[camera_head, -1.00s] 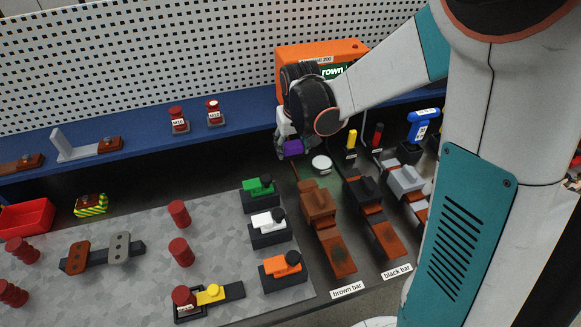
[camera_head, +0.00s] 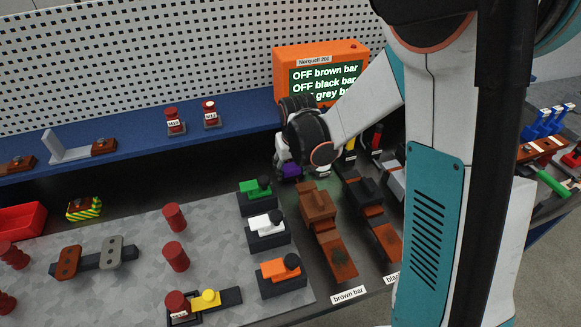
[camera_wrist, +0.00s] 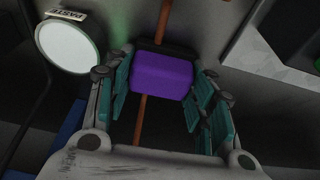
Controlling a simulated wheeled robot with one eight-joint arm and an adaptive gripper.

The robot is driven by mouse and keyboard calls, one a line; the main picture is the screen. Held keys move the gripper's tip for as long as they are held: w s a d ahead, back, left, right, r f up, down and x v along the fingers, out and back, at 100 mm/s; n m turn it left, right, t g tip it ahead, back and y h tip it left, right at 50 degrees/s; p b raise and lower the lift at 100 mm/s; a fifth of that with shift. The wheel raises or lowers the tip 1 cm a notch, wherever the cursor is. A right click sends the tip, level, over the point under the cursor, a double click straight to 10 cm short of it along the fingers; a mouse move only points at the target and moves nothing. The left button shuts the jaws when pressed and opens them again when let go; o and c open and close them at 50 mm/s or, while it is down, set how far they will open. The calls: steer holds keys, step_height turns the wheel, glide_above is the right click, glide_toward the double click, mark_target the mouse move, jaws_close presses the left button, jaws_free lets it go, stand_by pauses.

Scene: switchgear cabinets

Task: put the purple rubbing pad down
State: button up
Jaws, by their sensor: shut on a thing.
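The purple rubbing pad (camera_wrist: 162,76) is held between the teal-lined fingers of my gripper (camera_wrist: 164,92) in the wrist view. In the head view the purple pad (camera_head: 291,170) shows below my dark wrist, behind the brown bar's block. My gripper (camera_head: 289,174) is low over the dark bench there; I cannot tell whether the pad touches the bench. A thin brown rod (camera_wrist: 141,118) passes beneath the pad in the wrist view.
A round white paste tin (camera_wrist: 68,46) is close to the left of my gripper in the wrist view. The brown bar (camera_head: 338,258) with its block, and green (camera_head: 258,188) and white (camera_head: 265,225) handled blocks, stand nearby. The orange tester (camera_head: 318,62) is behind.

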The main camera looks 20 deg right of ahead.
steer(key=o, duration=1.2)
steer(key=shift+f, duration=0.1)
steer(key=p+v, duration=0.4)
steer(key=v, duration=0.9)
steer(key=s+r+t, duration=0.2)
steer(key=s+r, duration=0.2)
steer(key=s, duration=0.5)
steer(key=s+r+t, duration=0.2)
steer(key=s+r, duration=0.3)
steer(key=s, duration=0.5)
steer(key=shift+s+d, duration=0.15)
steer(key=shift+s, duration=0.15)
